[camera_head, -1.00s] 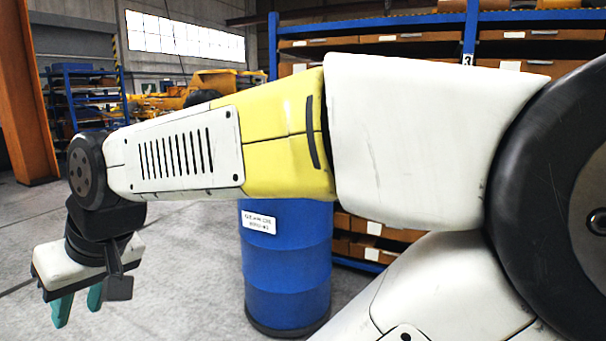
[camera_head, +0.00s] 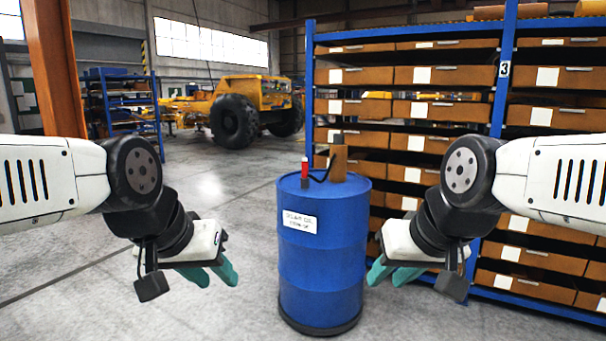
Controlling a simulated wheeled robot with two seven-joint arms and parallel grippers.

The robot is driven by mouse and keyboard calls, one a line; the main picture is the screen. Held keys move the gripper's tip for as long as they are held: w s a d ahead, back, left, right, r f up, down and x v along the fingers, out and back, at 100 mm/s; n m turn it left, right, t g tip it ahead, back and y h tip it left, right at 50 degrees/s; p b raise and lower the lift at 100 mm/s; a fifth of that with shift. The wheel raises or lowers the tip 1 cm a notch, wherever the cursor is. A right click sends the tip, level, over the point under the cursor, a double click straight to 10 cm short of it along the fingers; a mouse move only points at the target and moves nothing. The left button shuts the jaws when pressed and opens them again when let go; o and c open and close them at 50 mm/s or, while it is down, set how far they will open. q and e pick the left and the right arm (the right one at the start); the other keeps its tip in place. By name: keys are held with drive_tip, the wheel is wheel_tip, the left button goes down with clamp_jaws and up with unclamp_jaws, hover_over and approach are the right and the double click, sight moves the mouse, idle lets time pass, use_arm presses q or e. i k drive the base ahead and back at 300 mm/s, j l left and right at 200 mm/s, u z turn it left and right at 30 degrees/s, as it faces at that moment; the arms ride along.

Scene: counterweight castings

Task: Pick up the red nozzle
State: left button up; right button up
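The red nozzle (camera_head: 305,167) stands upright on top of the blue drum (camera_head: 321,255), left of the middle of its lid. A dark hose runs from near it to a brown block-like object (camera_head: 338,162) with a dark top, also on the lid. My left gripper (camera_head: 217,274) is left of the drum and lower than its top, with its teal fingers a little apart and nothing between them. My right gripper (camera_head: 385,274) is right of the drum at a similar height, its teal fingers also apart and empty. Neither gripper touches the nozzle.
Blue shelving (camera_head: 505,80) with brown boxes stands behind and to the right of the drum, close behind my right arm. A yellow wheeled machine (camera_head: 250,100) and another blue rack (camera_head: 125,110) stand far back left. The grey floor around the drum's left is clear.

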sight(304, 176)
drive_tip(key=i+z, duration=0.15)
drive_tip(key=i, duration=1.25)
drive_tip(key=i+j+z, duration=0.15)
drive_tip(key=i, duration=1.3)
drive_tip(key=l, duration=0.1)
